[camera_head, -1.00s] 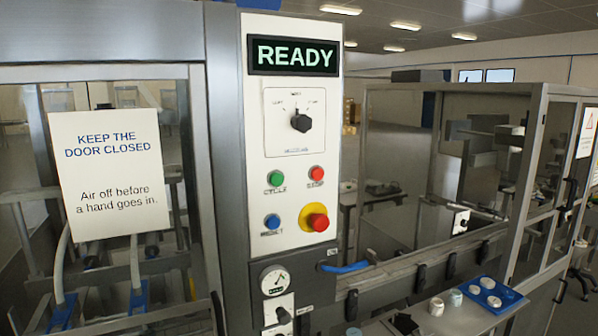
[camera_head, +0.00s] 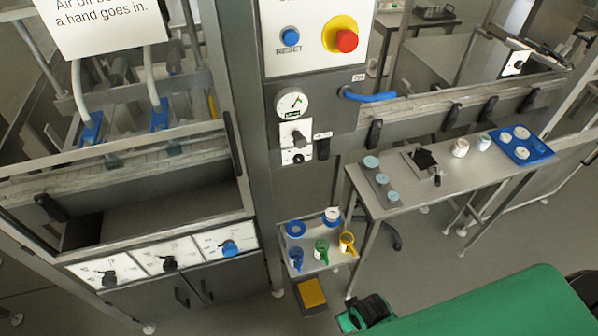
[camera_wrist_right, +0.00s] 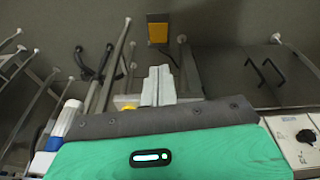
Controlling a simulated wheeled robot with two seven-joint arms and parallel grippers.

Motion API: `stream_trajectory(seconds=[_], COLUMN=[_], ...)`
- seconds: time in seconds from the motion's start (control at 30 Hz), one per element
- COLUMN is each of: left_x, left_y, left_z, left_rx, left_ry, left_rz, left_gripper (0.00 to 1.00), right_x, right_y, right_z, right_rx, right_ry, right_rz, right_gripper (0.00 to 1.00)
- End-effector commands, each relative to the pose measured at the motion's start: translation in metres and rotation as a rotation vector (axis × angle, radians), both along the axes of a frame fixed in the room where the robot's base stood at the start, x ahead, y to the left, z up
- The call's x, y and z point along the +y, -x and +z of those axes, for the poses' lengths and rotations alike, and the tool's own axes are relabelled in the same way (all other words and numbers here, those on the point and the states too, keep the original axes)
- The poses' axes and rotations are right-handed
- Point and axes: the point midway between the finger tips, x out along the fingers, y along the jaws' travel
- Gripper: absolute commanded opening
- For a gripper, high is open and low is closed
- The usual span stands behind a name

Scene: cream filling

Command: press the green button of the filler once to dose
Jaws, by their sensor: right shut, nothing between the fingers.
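The filler's control panel (camera_head: 315,50) is cut off by the top edge of the head view. Its lower part shows the blue RESET button (camera_head: 290,37) and the red emergency stop (camera_head: 347,40) on its yellow ring. The green button is out of the frame. My right gripper (camera_wrist_right: 159,80) shows in the wrist view with its pale fingers together and nothing between them. It is well below the panel and apart from it. In the head view my green right arm reaches in at the lower right. My left gripper is not in view.
A narrow side table (camera_head: 440,170) holds jars and a blue tray (camera_head: 545,151). A low shelf (camera_head: 312,262) below the panel carries coloured fittings. A yellow block (camera_head: 311,293) is near the floor. The filler's glazed cabinet fills the left. Open floor lies around the arm.

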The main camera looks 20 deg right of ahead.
Motion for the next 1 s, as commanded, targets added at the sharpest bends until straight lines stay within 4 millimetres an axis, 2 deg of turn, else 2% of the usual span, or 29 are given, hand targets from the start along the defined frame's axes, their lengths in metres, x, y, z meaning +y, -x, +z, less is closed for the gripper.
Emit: stream_trajectory(seconds=[0.03, 0.13, 0.37, 0.5, 0.8, 1.0], left_x=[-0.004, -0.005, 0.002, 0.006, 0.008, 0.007], left_y=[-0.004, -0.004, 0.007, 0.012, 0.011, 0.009], left_z=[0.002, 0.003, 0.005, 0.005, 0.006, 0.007], left_rx=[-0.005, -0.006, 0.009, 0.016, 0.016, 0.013], left_ry=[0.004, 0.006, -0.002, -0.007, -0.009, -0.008], left_rz=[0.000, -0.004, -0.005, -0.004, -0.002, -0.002], left_gripper=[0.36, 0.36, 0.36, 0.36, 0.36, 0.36], right_x=[0.001, 0.003, 0.010, 0.016, 0.030, 0.039], right_y=[-0.007, -0.020, -0.064, -0.098, -0.173, -0.212], right_z=[0.022, 0.064, 0.170, 0.230, 0.359, 0.451], right_rx=[-0.020, -0.060, -0.239, -0.396, -0.796, -1.080], right_ry=[-0.004, -0.011, -0.056, -0.107, -0.274, -0.429], right_rz=[-0.004, -0.014, -0.065, -0.111, -0.211, -0.259], right_gripper=[0.00, 0.00, 0.00, 0.00, 0.00, 0.00])
